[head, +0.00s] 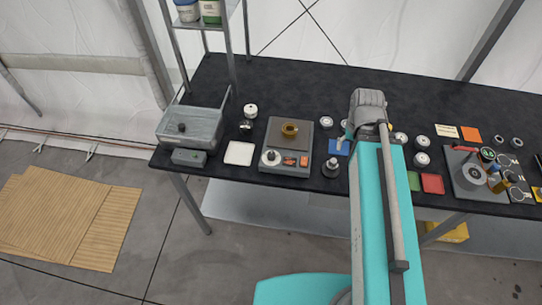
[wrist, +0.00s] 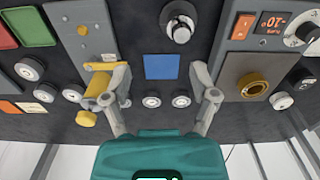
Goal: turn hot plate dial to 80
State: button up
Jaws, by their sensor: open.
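The hot plate (head: 303,133) is a grey box on the black table, left of my arm in the head view. A brown-yellow round dish (head: 290,129) sits on its dark top. Its dial (head: 270,158) is a light round knob at the front left, beside a small orange-lit display (head: 290,161). In the wrist view, the dial (wrist: 305,33) is at the top right, partly cut off, and the display (wrist: 273,23) is turned over and hard to read. My gripper (wrist: 156,72) is open and empty above the table, apart from the hot plate.
A blue square (wrist: 161,66) lies beneath the gripper. A dark knobbed piece (head: 331,168) stands between hot plate and arm. A white square (head: 239,153) and grey bin (head: 190,128) are left. A second grey device (head: 467,178) with several small items is right.

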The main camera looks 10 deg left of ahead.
notch_tip(320, 180, down, 2)
jog(key=shift+b, duration=0.6)
jog(key=shift+c, duration=1.2)
